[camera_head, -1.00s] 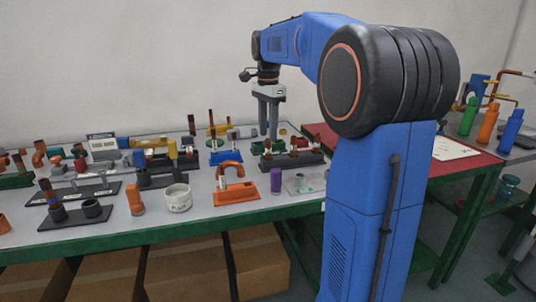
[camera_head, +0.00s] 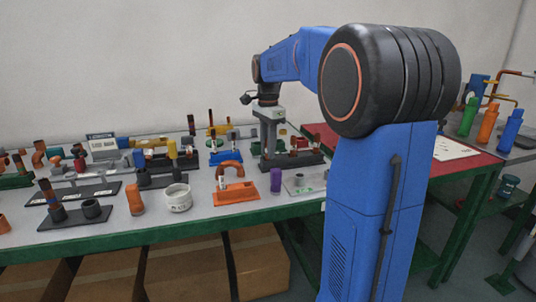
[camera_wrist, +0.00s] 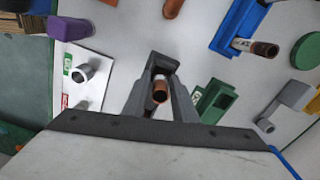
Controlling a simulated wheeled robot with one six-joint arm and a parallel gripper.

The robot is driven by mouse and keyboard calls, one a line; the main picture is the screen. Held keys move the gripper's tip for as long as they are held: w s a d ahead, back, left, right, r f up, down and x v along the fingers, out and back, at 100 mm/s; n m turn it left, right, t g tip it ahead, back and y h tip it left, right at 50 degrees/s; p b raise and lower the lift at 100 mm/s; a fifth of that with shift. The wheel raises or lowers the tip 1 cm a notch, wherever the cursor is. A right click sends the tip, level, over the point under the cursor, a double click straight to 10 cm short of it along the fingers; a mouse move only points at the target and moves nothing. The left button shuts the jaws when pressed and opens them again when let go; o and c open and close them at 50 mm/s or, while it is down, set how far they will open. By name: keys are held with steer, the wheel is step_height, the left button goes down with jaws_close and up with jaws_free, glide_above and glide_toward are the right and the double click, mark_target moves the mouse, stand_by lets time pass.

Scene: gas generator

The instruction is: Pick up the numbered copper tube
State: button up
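A copper tube (camera_wrist: 160,93) stands upright in a dark holder (camera_wrist: 160,63), seen from above in the wrist view. My gripper (camera_wrist: 160,100) has its two grey fingers on either side of this tube, with a narrow gap visible around it. In the head view my gripper (camera_head: 268,152) points down at the left end of the dark holder (camera_head: 295,164), and the tube between the fingers is hidden there. Another copper-coloured tube (camera_head: 302,142) stands further right on that holder. I cannot read a number on the tube between my fingers.
A green holder (camera_wrist: 216,101) is close beside the right finger. A blue holder (camera_wrist: 238,20) carries a white-labelled copper tube (camera_wrist: 256,47). A plate with a grey ring (camera_wrist: 83,72) and a purple cylinder (camera_head: 276,180) are nearby. An orange holder (camera_head: 236,193) stands in front.

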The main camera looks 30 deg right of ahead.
jaws_close()
steer(key=shift+r, duration=0.1)
